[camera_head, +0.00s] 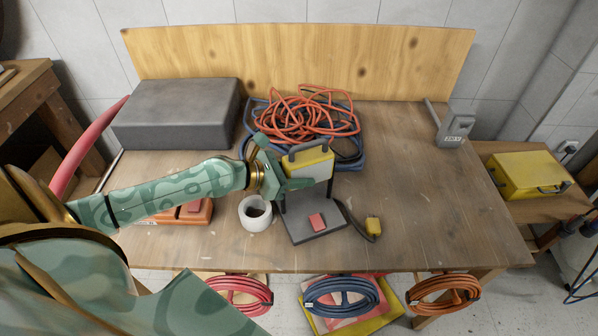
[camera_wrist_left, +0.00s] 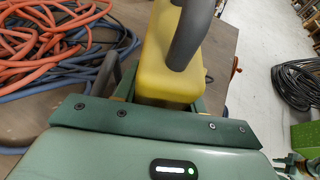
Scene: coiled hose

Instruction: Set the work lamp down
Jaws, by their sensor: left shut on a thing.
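The work lamp has a yellow head (camera_head: 309,162) with a dark grey handle and a dark flat base (camera_head: 312,222) carrying a red block. It stands upright over the middle of the workbench (camera_head: 420,205). My left gripper (camera_head: 284,165) is shut on the lamp's head from the left. In the left wrist view the yellow head (camera_wrist_left: 168,78) sits between the fingers (camera_wrist_left: 165,105), with the handle in front of it. The base looks level and close to the bench top; I cannot tell whether it touches. A black cable runs from the lamp to a yellow plug (camera_head: 373,225).
Tangled orange and blue hoses (camera_head: 310,112) lie behind the lamp. A white roll (camera_head: 255,212) stands close left of the base. A grey case (camera_head: 178,113) is at back left. A grey box (camera_head: 455,129) stands at back right. The bench's right side is clear.

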